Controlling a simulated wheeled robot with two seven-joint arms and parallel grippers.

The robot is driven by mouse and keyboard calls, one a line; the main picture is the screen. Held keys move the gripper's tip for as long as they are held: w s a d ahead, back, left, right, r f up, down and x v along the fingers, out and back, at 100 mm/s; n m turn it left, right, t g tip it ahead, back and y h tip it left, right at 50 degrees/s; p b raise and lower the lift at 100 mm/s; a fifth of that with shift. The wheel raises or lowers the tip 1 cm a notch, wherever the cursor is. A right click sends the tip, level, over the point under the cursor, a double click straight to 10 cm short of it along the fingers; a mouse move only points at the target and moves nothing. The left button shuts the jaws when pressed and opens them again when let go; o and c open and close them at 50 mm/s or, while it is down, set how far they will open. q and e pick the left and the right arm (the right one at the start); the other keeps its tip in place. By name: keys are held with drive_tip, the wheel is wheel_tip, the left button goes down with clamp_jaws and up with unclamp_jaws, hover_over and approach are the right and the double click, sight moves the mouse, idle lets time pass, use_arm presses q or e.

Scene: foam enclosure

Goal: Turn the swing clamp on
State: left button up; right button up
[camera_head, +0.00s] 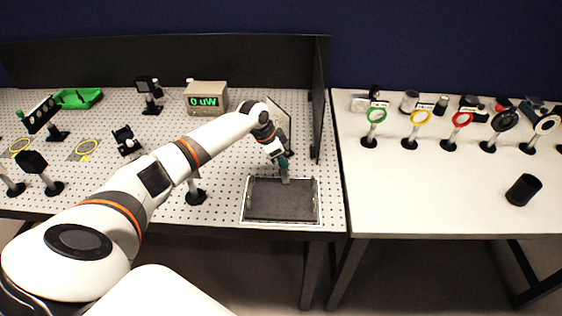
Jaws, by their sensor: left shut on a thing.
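My left gripper (284,179) reaches down to the back edge of a dark, flat foam-lined enclosure (282,208) with a pale rim, near the front right of the pegboard table. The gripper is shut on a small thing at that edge. The fingers hide most of it, and I cannot make out its shape or whether it is the swing clamp. Small fittings show at the enclosure's left and right sides, too small to identify. My right gripper is not in view.
A dark upright panel (319,105) stands along the table's right edge, close to my left wrist. A meter (206,97) reading "0 uW" stands behind the arm. Mounted optics stand at the left. A second table (440,195) holds a row of coloured rings and a black cylinder (523,190).

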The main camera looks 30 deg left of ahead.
use_arm(q)
drive_tip(key=shift+a+m+h+b, duration=0.1)
drive_tip(key=shift+m+h+b, duration=0.2)
drive_tip(key=shift+m+b, duration=0.45)
drive_tip(key=shift+m, duration=0.25)
drive_tip(key=shift+g, duration=0.3)
drive_tip(key=o, duration=1)
drive_tip(key=shift+c, duration=0.2)
drive_tip(key=b+v, duration=0.1)
drive_tip(key=v, duration=1.1)
drive_tip(key=shift+b, duration=0.4)
drive_tip(key=shift+f, duration=0.1)
